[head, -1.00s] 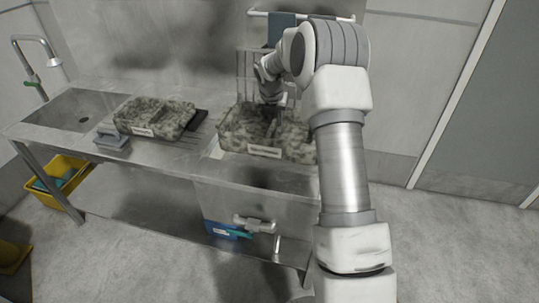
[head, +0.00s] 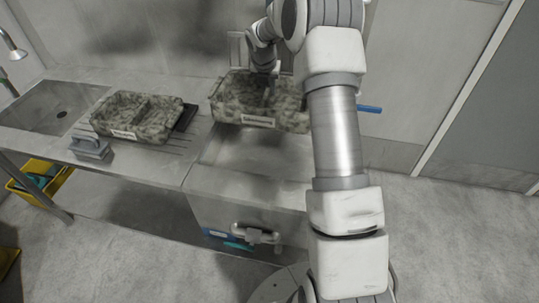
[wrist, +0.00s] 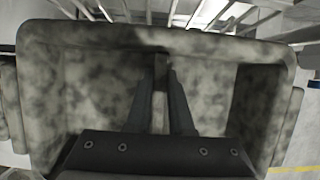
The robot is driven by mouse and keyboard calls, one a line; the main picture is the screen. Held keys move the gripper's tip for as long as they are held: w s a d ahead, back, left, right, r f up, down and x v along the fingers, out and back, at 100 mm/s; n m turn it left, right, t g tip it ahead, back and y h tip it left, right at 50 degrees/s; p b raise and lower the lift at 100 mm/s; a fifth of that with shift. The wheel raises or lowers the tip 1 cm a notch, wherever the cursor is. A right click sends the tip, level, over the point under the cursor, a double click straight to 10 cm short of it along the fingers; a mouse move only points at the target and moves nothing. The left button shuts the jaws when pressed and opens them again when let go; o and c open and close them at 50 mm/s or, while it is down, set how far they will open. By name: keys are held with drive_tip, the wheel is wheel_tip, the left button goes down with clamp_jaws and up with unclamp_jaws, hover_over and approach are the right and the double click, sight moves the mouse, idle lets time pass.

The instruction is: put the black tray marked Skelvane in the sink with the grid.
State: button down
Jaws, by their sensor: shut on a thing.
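My gripper (head: 270,97) is shut on the middle divider of a mottled grey and dark two-part tray (head: 232,108). The wrist view shows the fingers (wrist: 163,85) at the divider and the tray's rim (wrist: 150,36) around them. The tray hangs roughly level above a basin (head: 245,152) in the steel counter. A white label on its front is too small to read. A similar mottled tray (head: 112,112) with an unreadable label stands on the ribbed drainboard to the left. A left sink (head: 45,105) with a drain is empty. No grid shows clearly in either basin; metal bars (wrist: 215,15) show beyond the tray.
A grey handled object (head: 90,148) stands at the counter's front edge. A dark flat item (head: 187,116) lies beside the left tray. A tap (head: 10,45) is at far left. A yellow bin (head: 40,185) is below.

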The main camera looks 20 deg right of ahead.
drive_tip(key=f+b, duration=0.5)
drive_tip(key=f, duration=0.4)
drive_tip(key=f+b, duration=0.5)
drive_tip(key=f, duration=0.3)
drive_tip(key=f+b, duration=0.6)
drive_tip(key=f, duration=0.3)
drive_tip(key=shift+s+f, duration=0.25)
drive_tip(key=shift+f, duration=0.1)
drive_tip(key=shift+f, duration=0.2)
drive_tip(key=c, duration=0.8)
unclamp_jaws()
